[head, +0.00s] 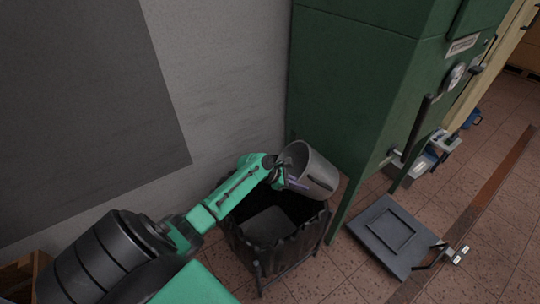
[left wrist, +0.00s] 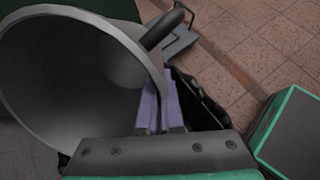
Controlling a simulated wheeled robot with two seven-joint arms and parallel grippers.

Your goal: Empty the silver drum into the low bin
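The silver drum (head: 318,172) is tilted on its side above the right part of the low bin. My left gripper (head: 289,180) is shut on the drum at its rim. In the left wrist view the drum's wide mouth (left wrist: 60,75) fills the left side; its inside looks grey and bare, though its lower part is cut off. The purple fingers (left wrist: 160,108) sit close together at the rim, beside a dark curved handle (left wrist: 163,28). The low bin (head: 297,247) is dark, with a ragged rim; a grey flat shape (head: 268,225) shows inside. My right gripper is not in view.
A tall green machine (head: 350,85) stands right behind the bin. A grey platform (head: 392,237) with a pedal lies on the tiled floor to the right. A pale wall (head: 220,75) is behind on the left. A blue bucket (head: 472,119) stands far right.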

